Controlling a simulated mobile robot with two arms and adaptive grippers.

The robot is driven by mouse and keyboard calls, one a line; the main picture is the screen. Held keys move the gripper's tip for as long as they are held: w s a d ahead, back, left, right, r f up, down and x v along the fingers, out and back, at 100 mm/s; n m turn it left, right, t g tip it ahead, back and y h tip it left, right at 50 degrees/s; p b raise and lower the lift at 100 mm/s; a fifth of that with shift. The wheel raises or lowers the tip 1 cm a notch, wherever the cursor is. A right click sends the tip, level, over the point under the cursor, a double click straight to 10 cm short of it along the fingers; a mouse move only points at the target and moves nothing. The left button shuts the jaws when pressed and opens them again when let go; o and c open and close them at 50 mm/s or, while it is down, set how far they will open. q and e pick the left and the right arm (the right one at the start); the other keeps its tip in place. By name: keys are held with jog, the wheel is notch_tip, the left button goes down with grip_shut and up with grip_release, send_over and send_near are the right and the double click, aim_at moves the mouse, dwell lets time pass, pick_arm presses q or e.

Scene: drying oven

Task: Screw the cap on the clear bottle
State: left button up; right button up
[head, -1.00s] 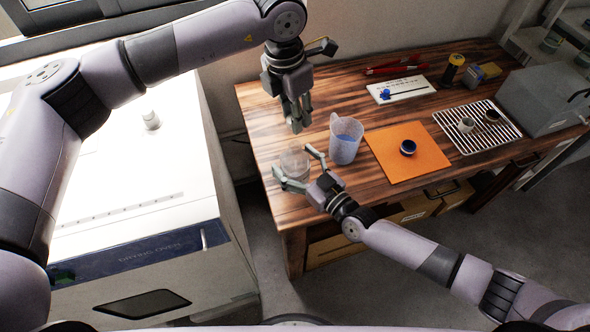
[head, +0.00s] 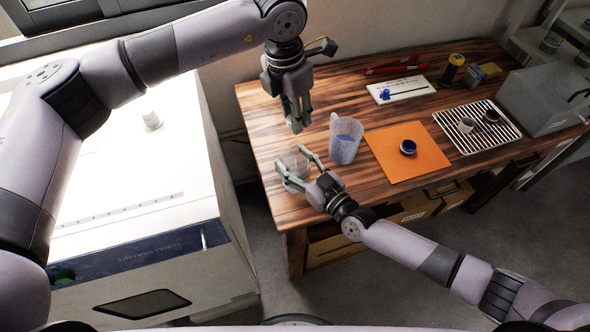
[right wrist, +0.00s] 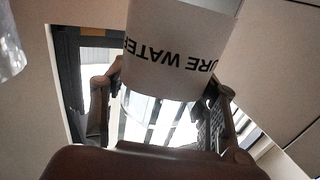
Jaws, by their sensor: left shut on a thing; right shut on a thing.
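The clear bottle (head: 293,161) stands near the table's left front corner, faint in the head view. Its white label with "URE WATE" readable (right wrist: 175,50) fills the top middle of the right wrist view. My right gripper (head: 290,163) is shut on the bottle, with one finger on each side. My left gripper (head: 297,126) points down, shut, behind and above the bottle. What it holds is mostly hidden by its fingers; it is probably the cap, but I cannot make it out. A dark blue round piece (head: 408,147) lies on the orange mat.
A beaker with blue liquid (head: 345,141) stands close right of the bottle. The orange mat (head: 390,170), a wire rack (head: 477,143) with small cups and a grey box (head: 545,100) are farther right. The white drying oven (head: 130,200) is left, across a gap.

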jog(key=c, duration=0.6)
pick_arm(q)
send_over(295, 144)
jog(key=shift+s+a+f, duration=0.1)
jog(key=shift+f, duration=2.4)
jog(key=shift+f, duration=0.85)
jog(key=shift+f, duration=0.55)
pick_arm(e)
grip_shut()
